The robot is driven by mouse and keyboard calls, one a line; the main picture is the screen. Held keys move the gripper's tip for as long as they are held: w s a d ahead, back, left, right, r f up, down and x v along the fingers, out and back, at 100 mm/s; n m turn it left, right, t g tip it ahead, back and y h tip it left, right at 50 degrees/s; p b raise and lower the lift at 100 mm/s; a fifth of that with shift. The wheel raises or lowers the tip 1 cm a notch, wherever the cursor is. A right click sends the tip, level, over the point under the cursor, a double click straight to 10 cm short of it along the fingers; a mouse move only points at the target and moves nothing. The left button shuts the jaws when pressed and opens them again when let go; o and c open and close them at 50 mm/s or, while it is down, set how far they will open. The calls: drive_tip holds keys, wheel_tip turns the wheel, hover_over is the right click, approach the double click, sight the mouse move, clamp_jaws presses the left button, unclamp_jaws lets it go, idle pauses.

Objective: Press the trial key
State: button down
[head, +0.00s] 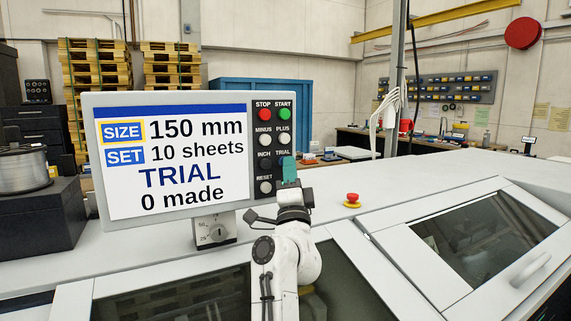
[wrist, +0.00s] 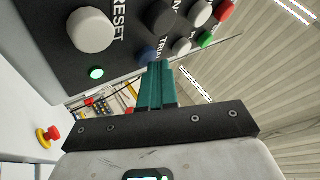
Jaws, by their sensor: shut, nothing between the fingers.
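The control panel (head: 171,216) has a screen (head: 175,165) reading SIZE 150 mm, SET 10 sheets, TRIAL, 0 made. The TRIAL label sits at the right of the key block, below the white PLUS key. In the wrist view the blue trial key (wrist: 147,54) shows beside my fingertips, partly covered by them. In the head view my gripper hides most of that key. My gripper (head: 290,164) has teal fingers, shut and empty, right at the trial key. In the wrist view the fingers (wrist: 159,66) point at the panel. I cannot tell whether they touch the key.
The white RESET key (head: 265,187) and the dark INCH key (head: 264,162) are close on the left. The red STOP key (head: 264,114) and green START key (head: 284,114) are above. A small green lamp (wrist: 96,72) is lit. A red emergency button (head: 352,198) stands on the machine top.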

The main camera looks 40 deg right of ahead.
drive_tip(key=shift+s, duration=0.1)
drive_tip(key=shift+s+a+p, duration=0.25)
drive_tip(key=shift+s+p, duration=0.15)
drive_tip(key=shift+s, duration=0.35)
drive_tip(key=shift+s+a+p, duration=0.25)
drive_tip(key=shift+s, duration=0.55)
drive_tip(key=shift+s+a+p, duration=0.2)
drive_tip(key=shift+s+p, duration=0.05)
drive_tip(key=shift+s, duration=0.6)
drive_tip(key=shift+s+a+p, duration=0.25)
drive_tip(key=shift+s, duration=0.55)
